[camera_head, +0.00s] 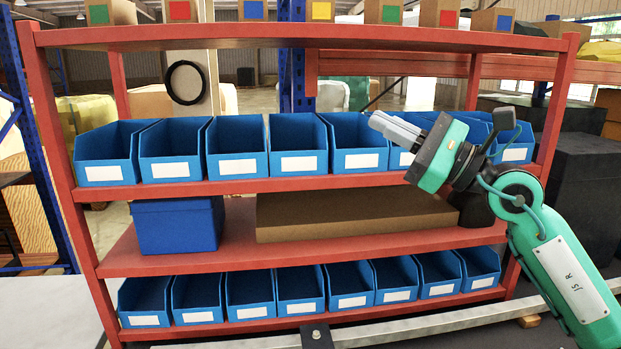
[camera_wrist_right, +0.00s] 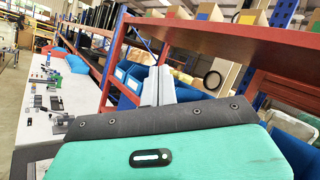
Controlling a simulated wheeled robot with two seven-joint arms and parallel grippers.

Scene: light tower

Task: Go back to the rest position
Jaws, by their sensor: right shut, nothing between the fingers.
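In the right wrist view the shut fingers (camera_wrist_right: 158,85) rise above the green gripper body, with the shelf behind. The gripper hides part of the bins on the right of the row. My left gripper does not show in either view.
A red shelf rack (camera_head: 270,188) stands ahead. It holds blue bins (camera_head: 298,163), a blue box (camera_head: 178,225) and a brown carton (camera_head: 340,214). Boxes with coloured squares (camera_head: 180,11) line the top. A white table (camera_wrist_right: 60,105) with small parts shows in the right wrist view.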

